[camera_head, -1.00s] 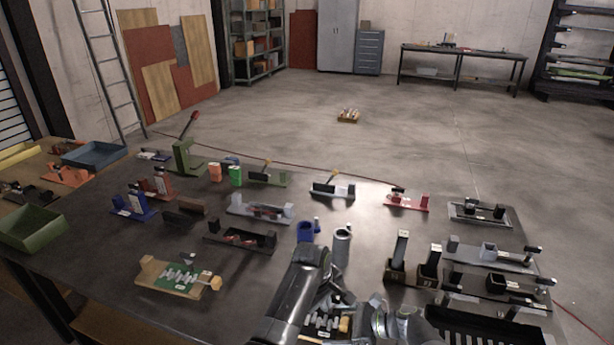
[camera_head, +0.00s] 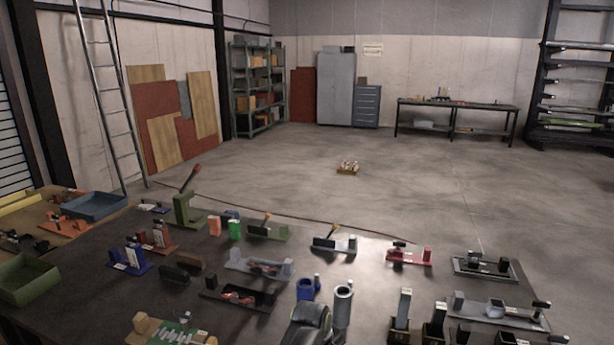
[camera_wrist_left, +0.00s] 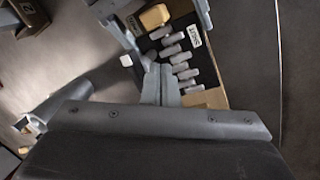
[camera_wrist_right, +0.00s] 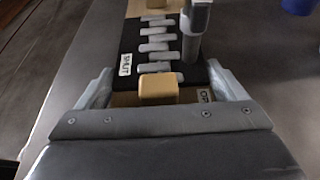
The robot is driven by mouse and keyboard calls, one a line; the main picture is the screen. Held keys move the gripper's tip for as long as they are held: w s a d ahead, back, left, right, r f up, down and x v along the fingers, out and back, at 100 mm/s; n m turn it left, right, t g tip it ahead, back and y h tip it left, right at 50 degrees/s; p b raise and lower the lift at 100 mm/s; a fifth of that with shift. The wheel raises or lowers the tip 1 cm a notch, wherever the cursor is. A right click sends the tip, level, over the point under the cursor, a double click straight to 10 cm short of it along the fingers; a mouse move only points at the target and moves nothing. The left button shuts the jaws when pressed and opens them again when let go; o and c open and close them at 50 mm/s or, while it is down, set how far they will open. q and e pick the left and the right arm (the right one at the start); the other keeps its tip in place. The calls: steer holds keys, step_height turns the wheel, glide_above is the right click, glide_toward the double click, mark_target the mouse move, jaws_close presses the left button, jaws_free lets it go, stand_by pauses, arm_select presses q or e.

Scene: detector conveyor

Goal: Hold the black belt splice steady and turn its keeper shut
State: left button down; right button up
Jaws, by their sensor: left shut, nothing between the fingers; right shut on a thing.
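The black belt splice (camera_wrist_right: 158,50) shows in both wrist views: a black belt with several grey bars on a wooden board (camera_wrist_right: 190,96), with a tan block (camera_wrist_right: 158,88) at one end. A SHUT label (camera_wrist_right: 125,65) is on one edge, another label on the opposite edge. My right gripper (camera_wrist_right: 160,80) is shut on the splice at the block end, one finger on each side. My left gripper (camera_wrist_left: 157,75) is shut and empty, its tips close by the belt's edge opposite the SHUT label. I cannot make out the keeper clearly. The head view misses this splice.
In the head view, a blue cup (camera_head: 305,289) and a grey cylinder (camera_head: 342,305) stand beyond my left arm. A dark fixture (camera_head: 239,295) lies to the left, upright blocks (camera_head: 402,312) to the right. Another splice (camera_head: 180,333) is at the lower left.

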arm_select(q)
steer(key=shift+w+a, duration=0.1)
steer(key=shift+a, duration=0.1)
steer(key=shift+w+a, duration=0.35)
steer(key=shift+w, duration=0.05)
steer(key=shift+w+a, duration=0.2)
steer(key=shift+w, duration=0.1)
steer(key=shift+w, duration=0.1)
steer(key=shift+a, duration=0.15)
steer(key=shift+a, duration=0.25)
steer(key=w+d+v, duration=0.1)
steer(key=v, duration=0.4)
steer(key=shift+s+r, duration=0.3)
steer(key=shift+r, duration=0.25)
